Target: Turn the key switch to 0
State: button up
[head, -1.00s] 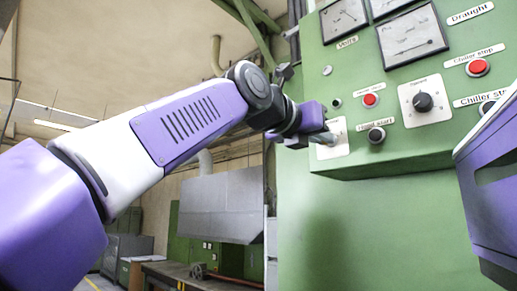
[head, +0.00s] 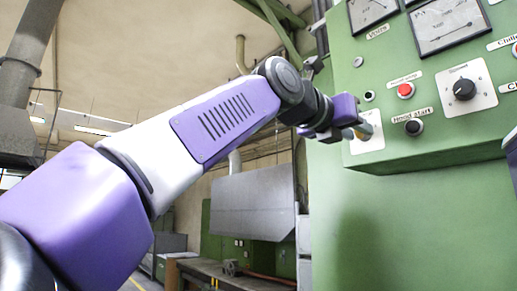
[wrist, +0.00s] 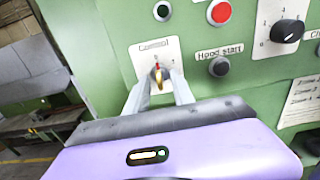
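The key switch (wrist: 158,78) is a small brass-coloured key on a white plate (wrist: 144,56) labelled "Control". Its number marks are too small to read surely. In the wrist view my gripper (wrist: 159,84) has its two pale fingers apart, one on each side of the key, with narrow gaps seeming to show. Whether either finger touches the key I cannot tell. In the head view my gripper (head: 358,133) is at the lower left corner of the green panel, in front of the white plate (head: 369,145), and hides most of the switch.
On the panel, a black "Hood start" button (head: 413,127), a red button (head: 405,90) and a black rotary knob (head: 464,89) are right of the switch. Gauges (head: 447,22) are above. Left of the panel stand a grey hood (head: 255,207) and a workbench.

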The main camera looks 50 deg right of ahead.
jog(key=b+v, duration=0.1)
jog(key=v, duration=0.6)
jog(key=shift+a+b, duration=0.3)
jog(key=shift+b, duration=0.1)
